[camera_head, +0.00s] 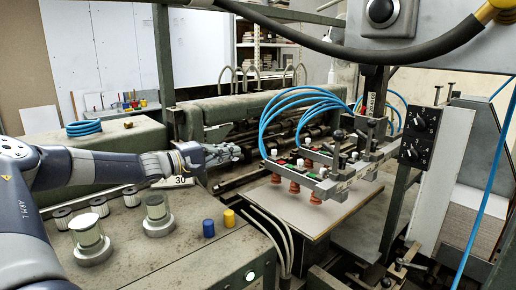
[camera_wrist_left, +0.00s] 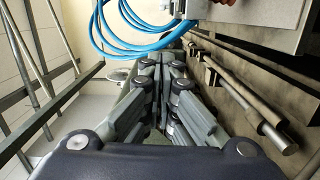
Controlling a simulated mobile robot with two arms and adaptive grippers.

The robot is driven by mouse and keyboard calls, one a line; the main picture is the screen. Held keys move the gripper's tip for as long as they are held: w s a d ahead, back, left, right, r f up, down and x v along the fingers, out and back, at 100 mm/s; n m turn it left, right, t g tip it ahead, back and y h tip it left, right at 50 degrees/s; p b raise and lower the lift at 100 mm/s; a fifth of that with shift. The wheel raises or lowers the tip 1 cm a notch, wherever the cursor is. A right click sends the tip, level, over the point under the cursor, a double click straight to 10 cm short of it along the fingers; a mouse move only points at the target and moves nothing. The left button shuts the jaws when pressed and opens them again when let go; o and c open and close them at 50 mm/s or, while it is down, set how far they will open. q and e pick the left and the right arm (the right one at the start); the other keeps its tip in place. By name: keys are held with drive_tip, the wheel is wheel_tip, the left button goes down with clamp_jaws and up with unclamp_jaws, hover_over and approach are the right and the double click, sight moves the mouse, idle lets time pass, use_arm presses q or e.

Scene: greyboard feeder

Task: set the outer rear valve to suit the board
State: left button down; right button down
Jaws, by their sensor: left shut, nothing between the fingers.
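The sucker frame (camera_head: 338,188) hangs over the greyboard (camera_head: 343,205), with small valves along its bars. A valve with a white top (camera_head: 300,163) and several others with coloured tops are too small to show their settings. I cannot tell which is the outer rear one. Red suction cups (camera_head: 315,198) hang below the frame. My left gripper (camera_head: 238,152) is shut and empty, to the left of the frame and apart from it. Its fingers also show in the left wrist view (camera_wrist_left: 168,62), with blue hoses beyond. My right gripper is out of view.
Blue hoses (camera_head: 291,103) loop above the valves. A control box (camera_head: 419,134) stands right of the frame.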

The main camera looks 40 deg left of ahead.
sight(274, 154)
use_arm(q)
drive_tip(key=w+d, duration=0.5)
drive_tip(key=w, duration=0.2)
drive_tip(key=shift+f+p, duration=0.15)
drive_tip(key=shift+p, duration=0.3)
idle(0.4)
drive_tip(key=d, duration=0.3)
drive_tip(key=shift+s+p, duration=0.1)
drive_tip(key=shift+p, duration=0.3)
